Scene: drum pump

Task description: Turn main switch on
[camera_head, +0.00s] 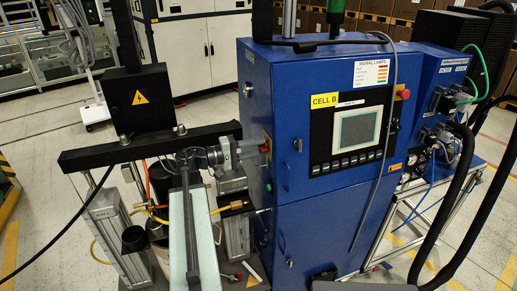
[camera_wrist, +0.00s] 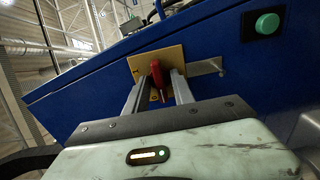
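The main switch is a red handle (camera_wrist: 157,74) on a yellow plate (camera_wrist: 172,59), fixed to the side of the blue cabinet. It shows in the head view as a small red part (camera_head: 266,145) on the cabinet's left side. My gripper (camera_wrist: 160,76) reaches toward the plate with one finger on each side of the handle. The fingers look apart, with a gap to the handle. In the head view my gripper (camera_head: 257,147) is at the cabinet side, and its fingertips partly hide the switch.
The blue cabinet (camera_head: 300,95) carries a control panel with a screen (camera_head: 356,132) and a red button (camera_head: 403,93). A green button (camera_wrist: 267,24) is right of the plate in the wrist view. A black box (camera_head: 138,98) and frame stand left of the cabinet.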

